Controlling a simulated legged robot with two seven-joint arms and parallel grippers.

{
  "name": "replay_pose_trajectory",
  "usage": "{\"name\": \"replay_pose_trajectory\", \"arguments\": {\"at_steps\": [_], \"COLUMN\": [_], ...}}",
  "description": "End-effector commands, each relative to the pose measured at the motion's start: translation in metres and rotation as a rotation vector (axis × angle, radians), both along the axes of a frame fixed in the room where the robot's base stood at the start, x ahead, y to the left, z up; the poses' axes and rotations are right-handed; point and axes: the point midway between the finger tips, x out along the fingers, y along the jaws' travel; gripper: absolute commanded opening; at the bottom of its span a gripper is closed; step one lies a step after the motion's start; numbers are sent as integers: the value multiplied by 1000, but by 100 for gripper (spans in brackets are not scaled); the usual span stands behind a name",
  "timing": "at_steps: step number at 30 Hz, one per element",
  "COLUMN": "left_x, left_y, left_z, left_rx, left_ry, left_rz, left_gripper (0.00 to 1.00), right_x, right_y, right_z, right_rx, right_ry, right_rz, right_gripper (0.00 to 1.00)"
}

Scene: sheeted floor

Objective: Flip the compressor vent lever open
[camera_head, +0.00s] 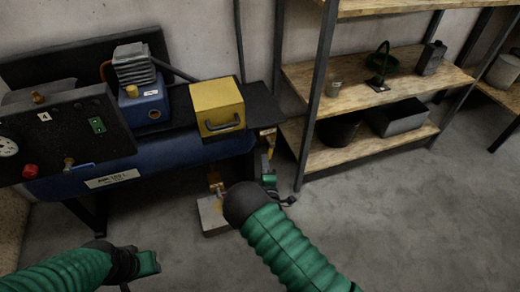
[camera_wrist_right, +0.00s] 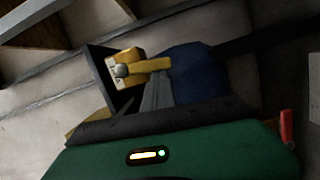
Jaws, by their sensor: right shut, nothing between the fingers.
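The compressor's blue tank (camera_head: 150,165) lies along the left in the head view. A brass and yellow fitting (camera_head: 215,183), apparently the vent valve, hangs below the tank's right end. In the right wrist view, a yellow fitting with a silver round part (camera_wrist_right: 121,70) and a yellow arm, apparently the lever (camera_wrist_right: 152,65), shows close ahead. My right gripper (camera_wrist_right: 154,92) is shut and empty, its grey fingers just below the lever; I cannot tell whether they touch. In the head view, my right wrist hides part of that area. My left gripper (camera_head: 150,262) is low at the left, its fingers unclear.
A yellow box (camera_head: 217,106) and a blue motor (camera_head: 145,105) sit above the tank. A black panel (camera_head: 65,130) with a gauge stands at the left. A grey block (camera_head: 212,216) lies on the floor below the fitting. Wooden shelves (camera_head: 365,150) stand right; the front floor is clear.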

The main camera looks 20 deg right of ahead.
Motion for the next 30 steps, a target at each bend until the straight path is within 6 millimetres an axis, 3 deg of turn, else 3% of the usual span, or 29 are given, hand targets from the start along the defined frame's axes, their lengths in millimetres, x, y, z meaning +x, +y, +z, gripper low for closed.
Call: {"name": "replay_pose_trajectory", "arguments": {"at_steps": [30], "left_x": [0], "left_y": [0], "left_z": [-1], "left_rx": [0], "left_ry": [0], "left_rz": [0], "left_gripper": [36], "right_x": [0], "right_y": [-11], "right_z": [-5], "right_rx": [-26], "right_ry": [0], "right_rz": [-4], "right_gripper": [0]}}
